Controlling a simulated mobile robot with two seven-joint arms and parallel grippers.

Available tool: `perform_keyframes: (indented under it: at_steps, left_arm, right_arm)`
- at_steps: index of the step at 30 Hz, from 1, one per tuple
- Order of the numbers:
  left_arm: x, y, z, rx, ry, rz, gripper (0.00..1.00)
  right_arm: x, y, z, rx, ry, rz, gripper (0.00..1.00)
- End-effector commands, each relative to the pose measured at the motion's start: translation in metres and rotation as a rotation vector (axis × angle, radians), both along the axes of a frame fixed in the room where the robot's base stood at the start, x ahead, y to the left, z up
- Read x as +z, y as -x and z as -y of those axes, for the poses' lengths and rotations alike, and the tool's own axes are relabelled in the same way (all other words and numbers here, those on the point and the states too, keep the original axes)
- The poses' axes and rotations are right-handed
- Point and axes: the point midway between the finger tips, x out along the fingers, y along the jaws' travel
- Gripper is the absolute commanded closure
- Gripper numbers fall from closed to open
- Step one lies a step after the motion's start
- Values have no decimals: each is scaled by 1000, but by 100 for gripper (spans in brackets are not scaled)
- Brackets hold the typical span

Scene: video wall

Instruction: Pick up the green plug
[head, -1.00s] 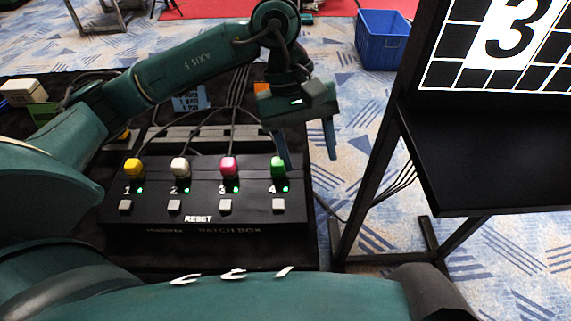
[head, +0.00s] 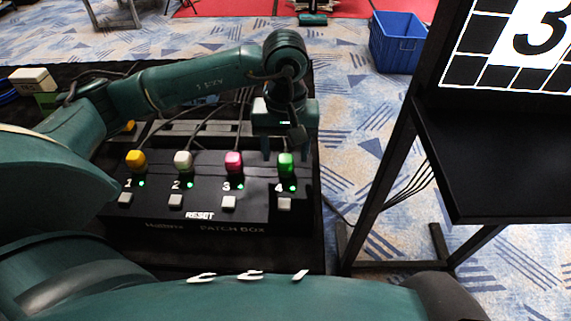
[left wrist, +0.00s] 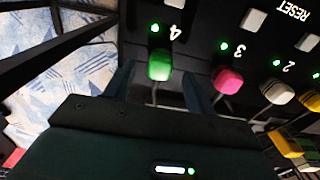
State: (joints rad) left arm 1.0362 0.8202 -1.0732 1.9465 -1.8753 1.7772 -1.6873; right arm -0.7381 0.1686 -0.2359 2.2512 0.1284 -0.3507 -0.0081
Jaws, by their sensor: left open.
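The green plug (head: 286,166) sits upright in socket 4 of the black patch box (head: 205,227), at the right end of the row. My left gripper (head: 284,152) is open just above and behind it in the head view. In the left wrist view the green plug (left wrist: 160,65) shows between the two spread fingers of my left gripper (left wrist: 158,72). The fingers appear apart from the plug on both sides. My right gripper is not in view.
Pink (head: 234,163), white (head: 183,163) and yellow (head: 136,162) plugs stand in sockets 3, 2 and 1, cables running behind. Grey buttons line the box front. A black stand with a screen (head: 525,45) rises on the right. A blue crate (head: 397,45) is on the floor.

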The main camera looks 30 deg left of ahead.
Motion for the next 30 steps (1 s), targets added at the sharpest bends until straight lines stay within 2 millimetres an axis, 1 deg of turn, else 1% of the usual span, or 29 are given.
perform_keyframes:
  at_steps: [1,3,6,9,14,17,30]
  left_arm:
    - [-9,1,0,1,-1,-6,45]
    - [-20,1,0,0,-1,-5,45]
    - [-30,0,0,0,0,-2,45]
    - [-34,0,0,0,0,-1,45]
    - [-33,0,0,0,0,-1,45]
    - [-33,0,0,0,0,-1,51]
    - [-33,0,0,0,0,-1,87]
  right_arm:
    - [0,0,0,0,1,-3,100]
    - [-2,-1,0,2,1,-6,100]
    - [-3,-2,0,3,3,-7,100]
    - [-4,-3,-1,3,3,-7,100]
    - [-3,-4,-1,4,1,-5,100]
    - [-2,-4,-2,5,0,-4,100]
    - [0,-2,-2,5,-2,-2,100]
